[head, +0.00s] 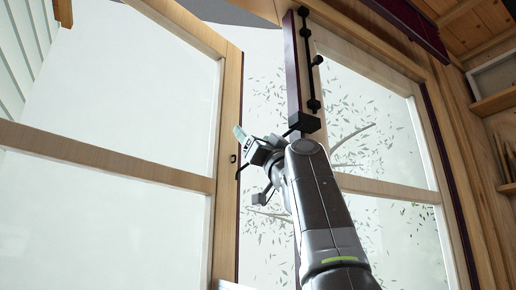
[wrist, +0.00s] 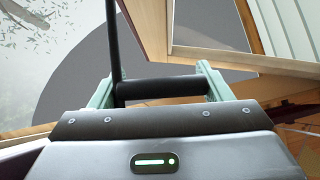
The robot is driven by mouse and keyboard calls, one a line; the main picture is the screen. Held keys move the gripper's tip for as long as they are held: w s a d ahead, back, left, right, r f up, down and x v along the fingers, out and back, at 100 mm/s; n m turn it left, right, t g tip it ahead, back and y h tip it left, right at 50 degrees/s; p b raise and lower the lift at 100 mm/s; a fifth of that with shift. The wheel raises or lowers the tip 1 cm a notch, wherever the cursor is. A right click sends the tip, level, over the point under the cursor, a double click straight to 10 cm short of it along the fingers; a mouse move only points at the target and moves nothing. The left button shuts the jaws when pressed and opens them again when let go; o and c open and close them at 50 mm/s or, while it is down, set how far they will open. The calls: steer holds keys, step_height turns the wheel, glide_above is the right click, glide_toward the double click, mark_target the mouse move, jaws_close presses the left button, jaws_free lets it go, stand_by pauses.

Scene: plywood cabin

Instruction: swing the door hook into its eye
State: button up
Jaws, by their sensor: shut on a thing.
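My gripper (head: 252,150) is shut on the black door hook, near the free edge of the glazed door (head: 228,110). In the wrist view the hook's dark crossbar (wrist: 160,87) lies between the pale green fingers, and its thin rod (wrist: 113,45) runs up from the bar's left end. In the head view the hook's rod (head: 290,132) leaves a black block on the dark post (head: 293,75) and passes behind my gripper. A dark bent end (head: 240,172) shows beside the door edge. A small dark fitting, seemingly the eye (head: 233,158), sits on that edge; I cannot tell whether they touch.
A black vertical bolt (head: 309,60) is fixed on the post above the block. A second glazed panel (head: 375,110) stands to the right, with wooden shelves (head: 495,103) beyond it. An open gap lies between door and post.

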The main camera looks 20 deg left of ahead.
steer(key=shift+s+d+r, duration=0.1)
steer(key=shift+s+r, duration=0.15)
steer(key=shift+r, duration=0.65)
steer(key=o, duration=1.2)
steer(key=shift+s+r, duration=0.1)
steer(key=shift+c, duration=0.2)
steer(key=shift+o, duration=0.7)
steer(key=shift+s+d, duration=0.2)
steer(key=shift+w+a+f, duration=0.1)
steer(key=shift+w+f, duration=0.1)
steer(key=shift+w, duration=0.1)
steer(key=b+v, duration=0.9)
steer(key=v, duration=0.4)
steer(key=shift+d+f, duration=0.2)
steer(key=shift+f, duration=0.05)
steer(key=shift+s+r, duration=0.1)
